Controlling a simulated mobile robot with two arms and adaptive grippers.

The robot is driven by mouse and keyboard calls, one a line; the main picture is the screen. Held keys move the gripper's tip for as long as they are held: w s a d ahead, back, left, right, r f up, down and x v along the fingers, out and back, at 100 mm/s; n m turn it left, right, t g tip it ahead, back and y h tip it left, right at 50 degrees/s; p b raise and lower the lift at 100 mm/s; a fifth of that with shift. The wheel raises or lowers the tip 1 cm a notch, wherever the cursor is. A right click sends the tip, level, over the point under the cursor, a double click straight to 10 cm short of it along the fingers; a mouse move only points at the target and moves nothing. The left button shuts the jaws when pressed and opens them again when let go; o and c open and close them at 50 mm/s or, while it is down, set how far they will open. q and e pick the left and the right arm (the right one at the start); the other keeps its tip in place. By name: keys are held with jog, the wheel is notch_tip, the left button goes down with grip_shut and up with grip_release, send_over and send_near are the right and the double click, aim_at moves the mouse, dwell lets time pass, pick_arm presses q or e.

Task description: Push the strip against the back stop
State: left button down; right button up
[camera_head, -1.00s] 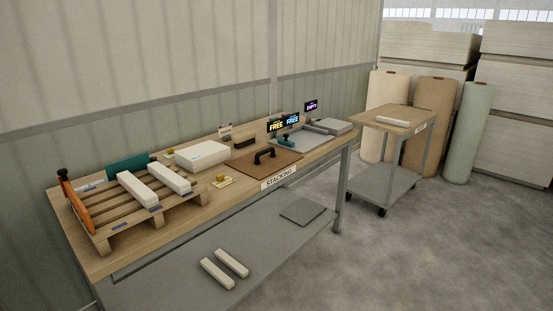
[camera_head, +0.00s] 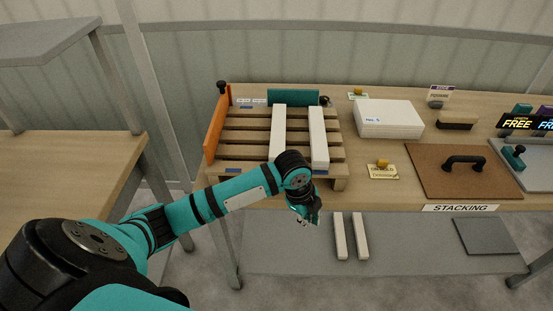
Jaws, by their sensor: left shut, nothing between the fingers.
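Two white strips lie lengthwise on the wooden pallet (camera_head: 246,150): a left strip (camera_head: 278,130) and a right strip (camera_head: 318,138). The teal back stop (camera_head: 293,97) stands at the pallet's far edge. The far ends of both strips are close to it, but I cannot tell whether either touches. An orange side stop (camera_head: 217,125) stands along the pallet's left edge. My left gripper (camera_head: 306,218) is shut and empty, in front of the pallet's near edge, below the strips' near ends in the picture. My right gripper is not in view.
To the right on the table are a white stack (camera_head: 389,118), a yellow-knobbed sign (camera_head: 383,172) and a brown board with a black handle (camera_head: 463,170). Two more strips (camera_head: 349,236) lie on the lower shelf (camera_head: 400,245). Another wooden-topped table (camera_head: 65,180) stands at left.

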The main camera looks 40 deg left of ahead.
pick_arm(q)
jog(key=a+r+m+g+y, duration=0.1)
jog(key=a+r+m, duration=0.25)
jog(key=r, duration=0.35)
jog(key=a+r+m+p, duration=0.1)
jog(key=a+r+m, duration=0.25)
jog(key=r, duration=0.25)
jog(key=a+r+m+g+y, duration=0.1)
jog(key=a+r+m, duration=0.25)
jog(key=r, duration=0.35)
jog(key=w+a+f+p, duration=0.2)
jog(key=a+f+p, duration=0.1)
jog(key=f, duration=0.7)
jog(key=shift+w, duration=0.2)
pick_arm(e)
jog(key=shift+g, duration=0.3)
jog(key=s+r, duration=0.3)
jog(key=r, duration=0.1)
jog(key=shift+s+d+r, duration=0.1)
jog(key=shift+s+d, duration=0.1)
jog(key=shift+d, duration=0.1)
pick_arm(q)
jog(key=shift+r+n, duration=0.1)
jog(key=shift+n, duration=0.15)
